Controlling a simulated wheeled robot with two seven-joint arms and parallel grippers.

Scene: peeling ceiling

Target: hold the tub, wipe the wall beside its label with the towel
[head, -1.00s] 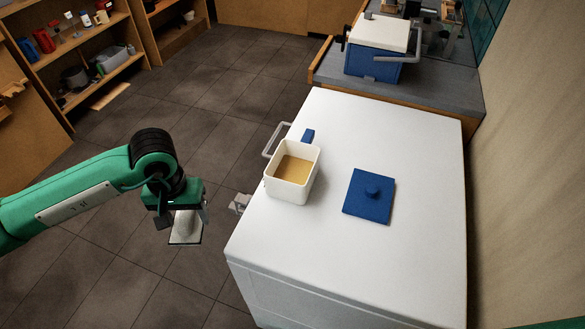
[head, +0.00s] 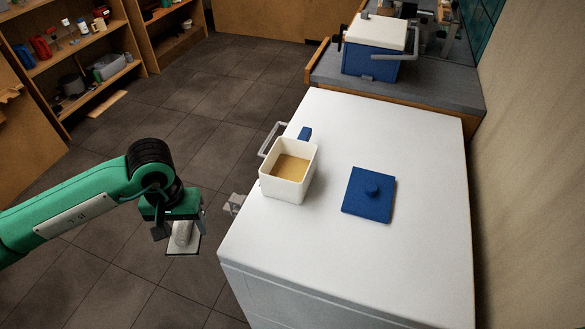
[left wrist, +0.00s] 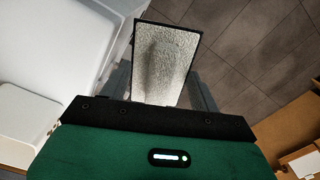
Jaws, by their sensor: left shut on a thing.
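The white tub (head: 289,190) stands open and upright near the left edge of a white top, with a tan filling inside. Its label does not show. My left gripper (head: 180,220) is off the left side of that top, apart from the tub, and shut on the towel. The towel (head: 183,243) is a pale pad hanging below the gripper over the floor. In the left wrist view the towel (left wrist: 162,62) shows as a rough, dark-edged rectangle. My right gripper is not in view.
A blue square lid (head: 369,195) lies right of the tub. A grey handle (head: 271,139) and a grey metal fitting (head: 234,203) stick out at the top's left edge. A blue-and-white cooler (head: 376,50) stands behind. The front of the top is clear.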

